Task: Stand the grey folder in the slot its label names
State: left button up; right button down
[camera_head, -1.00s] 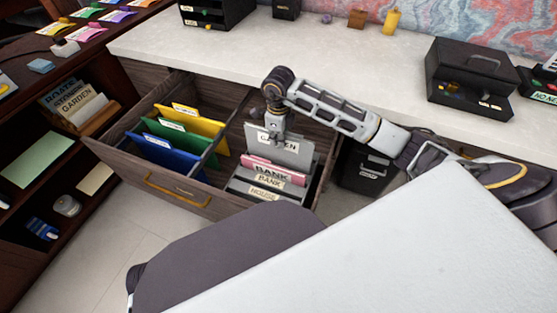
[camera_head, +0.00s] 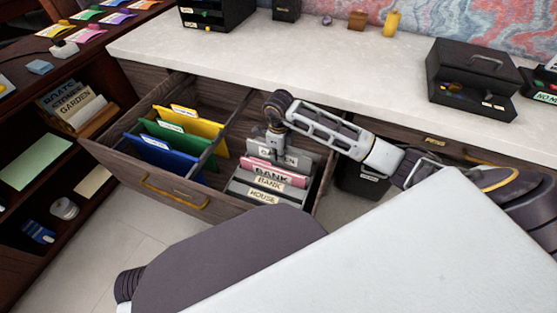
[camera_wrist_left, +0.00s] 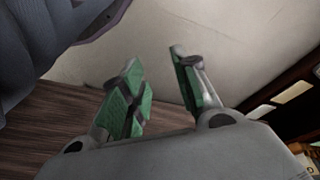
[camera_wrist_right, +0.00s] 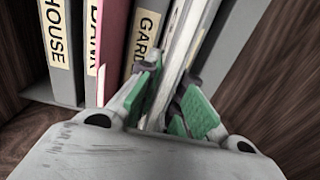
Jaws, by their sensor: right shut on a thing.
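The grey folder (camera_head: 297,153), with a label partly covered that reads like GARDEN, stands low in the grey rack (camera_head: 239,190) at the right end of the open drawer. My right gripper (camera_head: 273,150) is above the rack, shut on the folder's upper part. In the right wrist view the grey folder (camera_wrist_right: 182,50) shows nearly edge-on between the fingers (camera_wrist_right: 172,100), beside a GARD... label (camera_wrist_right: 146,35). A pink folder (camera_head: 283,173) labelled BANK stands in front of it. Rack labels read BANK and HOUSE. My left gripper (camera_wrist_left: 165,85) is open and empty.
Yellow, green and blue folders (camera_head: 165,158) fill the drawer's left part, behind a divider. The drawer wall (camera_head: 318,190) is close on the right. The white desk top (camera_head: 350,75) lies behind, with black boxes (camera_head: 465,80) on it.

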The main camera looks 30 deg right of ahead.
pick_arm(q)
jog(key=shift+w+d+r+b, duration=0.1)
jog(key=shift+w+r+b, duration=0.1)
jog(key=shift+r, duration=0.3)
jog(key=shift+w+r+b, duration=0.1)
jog(key=shift+r+b, duration=0.1)
jog(key=shift+r, duration=0.3)
pick_arm(e)
notch_tip(320, 180, down, 3)
jog(key=shift+f, duration=0.2)
pick_arm(q)
jog(key=shift+s+f, duration=0.1)
jog(key=shift+f, duration=0.05)
pick_arm(e)
jog(key=shift+f, duration=0.2)
jog(key=c, duration=1.6)
grip_release()
jog(key=shift+o, duration=0.2)
jog(key=shift+r, duration=0.1)
